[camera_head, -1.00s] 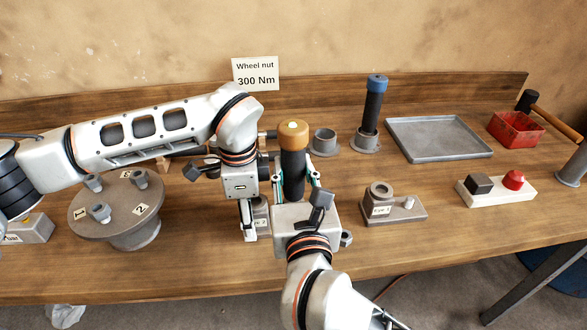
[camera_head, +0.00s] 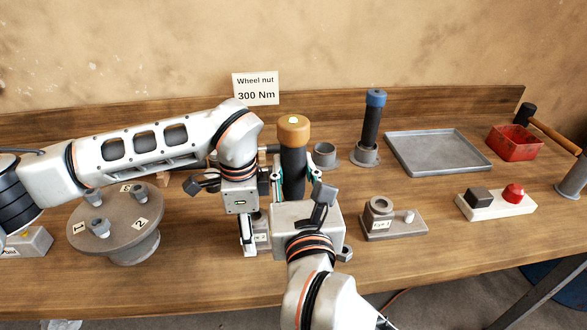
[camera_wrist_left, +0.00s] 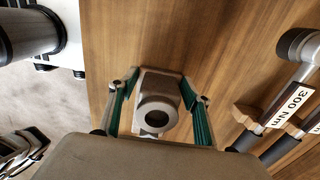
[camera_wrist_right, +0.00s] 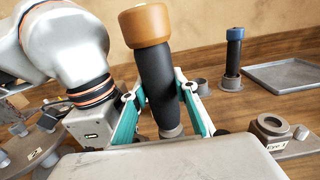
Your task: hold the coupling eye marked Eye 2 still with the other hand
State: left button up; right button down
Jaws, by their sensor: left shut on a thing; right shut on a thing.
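The coupling eye marked Eye 2 (camera_head: 262,237) is mostly hidden behind my arms in the head view. In the left wrist view its grey block with a round ring (camera_wrist_left: 157,114) sits between the fingers of my left gripper (camera_wrist_left: 157,100), which is shut on it. My left gripper (camera_head: 248,243) points down at the bench. My right gripper (camera_head: 294,180) is shut on an upright black tool with an orange cap (camera_head: 292,160), just right of my left gripper. The tool's grip between the fingers shows in the right wrist view (camera_wrist_right: 157,85); its lower end is partly hidden.
A block marked Eye 1 (camera_head: 393,226) stands right of my right gripper. A round turntable with numbered posts (camera_head: 120,230) stands left. A blue-capped tool (camera_head: 372,125), grey tray (camera_head: 440,155), red bin (camera_head: 515,143) and button box (camera_head: 495,205) stand further right.

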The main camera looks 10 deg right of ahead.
pick_arm(q)
jog(key=shift+s+f, duration=0.1)
jog(key=shift+f, duration=0.1)
jog(key=o, duration=1.4)
jog(key=shift+o, duration=0.4)
jog(key=shift+r, duration=0.1)
